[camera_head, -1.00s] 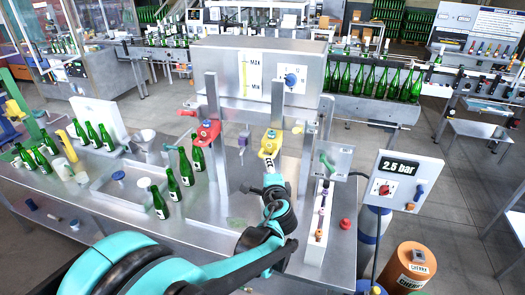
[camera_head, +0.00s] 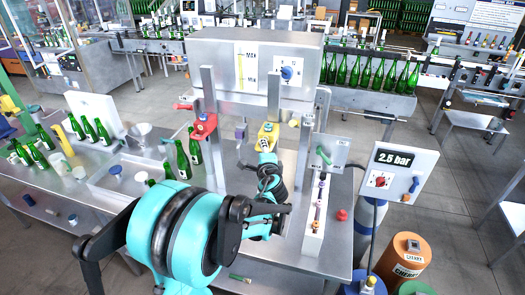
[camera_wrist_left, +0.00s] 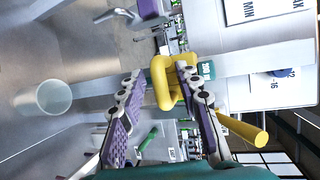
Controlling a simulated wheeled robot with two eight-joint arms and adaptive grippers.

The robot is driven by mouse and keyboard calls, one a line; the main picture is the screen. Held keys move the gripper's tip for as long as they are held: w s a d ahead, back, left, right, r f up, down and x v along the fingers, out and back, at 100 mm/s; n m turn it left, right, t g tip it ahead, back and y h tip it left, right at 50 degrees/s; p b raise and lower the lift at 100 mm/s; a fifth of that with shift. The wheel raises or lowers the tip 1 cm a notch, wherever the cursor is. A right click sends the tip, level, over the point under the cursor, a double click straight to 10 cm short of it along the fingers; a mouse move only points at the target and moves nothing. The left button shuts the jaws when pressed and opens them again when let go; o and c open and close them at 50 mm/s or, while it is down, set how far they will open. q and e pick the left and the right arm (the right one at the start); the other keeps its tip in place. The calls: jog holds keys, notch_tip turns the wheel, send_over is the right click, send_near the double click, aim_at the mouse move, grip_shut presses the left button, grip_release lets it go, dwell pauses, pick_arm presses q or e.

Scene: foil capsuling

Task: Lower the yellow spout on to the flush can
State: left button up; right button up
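The yellow spout (camera_head: 267,135) hangs on the front of the steel filling machine, right of the red spout. My left gripper (camera_head: 266,158) is just in front of it, its fingers mostly hidden by my arm. In the left wrist view my left gripper (camera_wrist_left: 160,74) has its fingers apart, one on each side of the yellow spout (camera_wrist_left: 164,88); I cannot tell whether they touch it. A pale open cup (camera_wrist_left: 54,97), perhaps the flush can, stands on the steel surface below the spout, apart from it. My right gripper is not in view.
The red spout (camera_head: 204,126) is left of the yellow one. Green bottles (camera_head: 183,160) stand on the bench at left. A white strip with coloured knobs (camera_head: 316,215) and a pressure box (camera_head: 398,172) are at right. My arm covers the middle of the bench.

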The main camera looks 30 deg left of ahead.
pick_arm(q)
grip_shut()
jog(key=shift+f, duration=0.15)
notch_tip(320, 180, down, 20)
jog(key=b, duration=1.8)
jog(key=shift+s+d+f, duration=0.15)
jog(key=shift+s+f, duration=0.1)
jog(key=shift+o, duration=0.9)
grip_release()
jog(key=shift+f, duration=0.1)
jog(key=shift+w+a, duration=0.15)
jog(key=shift+a, duration=0.05)
